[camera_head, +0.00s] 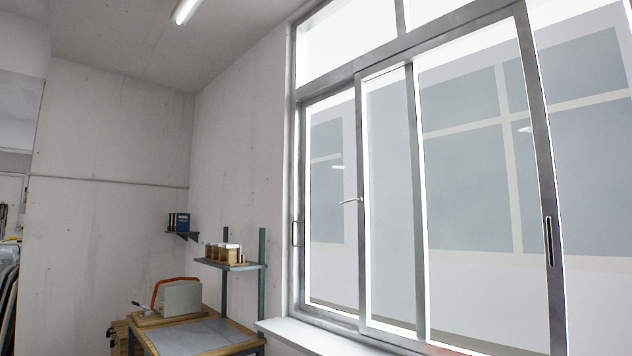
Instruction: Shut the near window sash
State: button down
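The window has a grey metal frame (291,160) and fills the right half of the head view. The near sash (540,140) is the large sliding pane at the right. Its right upright carries a dark slotted pull (549,242). The near sash overlaps part of the farther sash (413,200). Past its right upright, the outside shows up to the picture's edge; the right jamb is out of view, and I cannot tell whether glass fills that strip. A small lever handle (351,201) shows at the overlap's left side. My gripper is not in view.
A white sill (315,340) runs below the window. At lower left, a wooden bench (215,340) holds a grey device with a red handle (178,298). A wall shelf (230,265) holds small wooden items, and another holds dark books (178,222).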

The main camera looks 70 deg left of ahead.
aim_at(519, 12)
jog(key=u, duration=1.45)
jog(key=i, duration=0.25)
